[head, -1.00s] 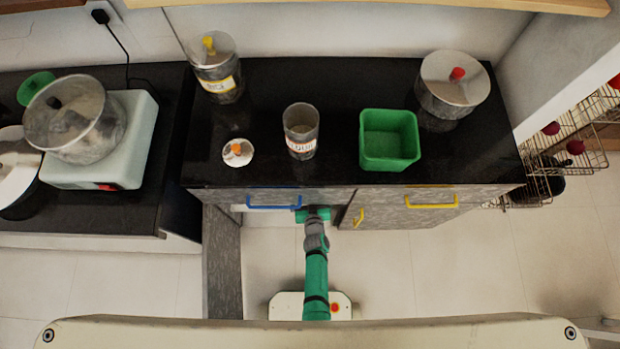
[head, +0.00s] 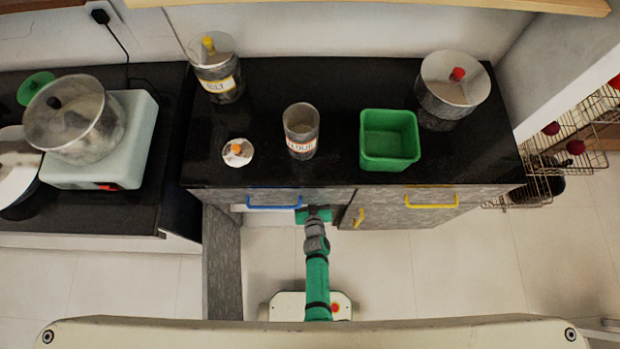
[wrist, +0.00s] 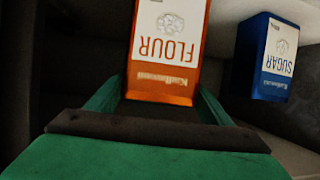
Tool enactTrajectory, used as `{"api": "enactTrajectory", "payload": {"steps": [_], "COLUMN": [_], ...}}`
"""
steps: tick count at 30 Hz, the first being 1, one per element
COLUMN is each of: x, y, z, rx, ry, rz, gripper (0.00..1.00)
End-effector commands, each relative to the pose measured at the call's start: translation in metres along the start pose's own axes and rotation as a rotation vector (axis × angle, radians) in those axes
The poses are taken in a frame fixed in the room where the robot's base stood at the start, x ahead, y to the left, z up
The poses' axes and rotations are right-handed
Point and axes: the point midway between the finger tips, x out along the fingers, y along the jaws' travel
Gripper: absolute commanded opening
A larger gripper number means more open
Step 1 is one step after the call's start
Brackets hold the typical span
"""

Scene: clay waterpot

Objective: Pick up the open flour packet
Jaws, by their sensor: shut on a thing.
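The orange flour packet (wrist: 165,55) with a white label stands out in the middle of the wrist view, its lettering upside down there. My gripper (wrist: 158,100) is shut on it, with a green finger on either side of the packet's near end. The packet's far end is cut off by the top of the wrist view, so I cannot tell whether it is open. In the head view my gripper (head: 314,214) is at the cabinet front, below the counter edge, and the packet is hidden.
A blue sugar packet (wrist: 266,58) is close on the right. The counter (head: 300,80) overhangs above my gripper, with a blue handle (head: 272,205) to its left and a cabinet with yellow handles (head: 432,203) to its right. The floor in front is clear.

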Motion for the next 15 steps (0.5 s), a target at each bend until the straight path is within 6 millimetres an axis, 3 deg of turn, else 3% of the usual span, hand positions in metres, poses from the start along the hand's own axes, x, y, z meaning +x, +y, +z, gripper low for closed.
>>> {"api": "enactTrajectory", "payload": {"steps": [1,15], "x": [-0.014,-0.118], "y": [0.001,0.0], "z": [0.01,0.051], "rx": [0.001,0.001], "ry": [-0.008,-0.007], "rz": [0.002,0.002], "gripper": [0.27,0.27]}}
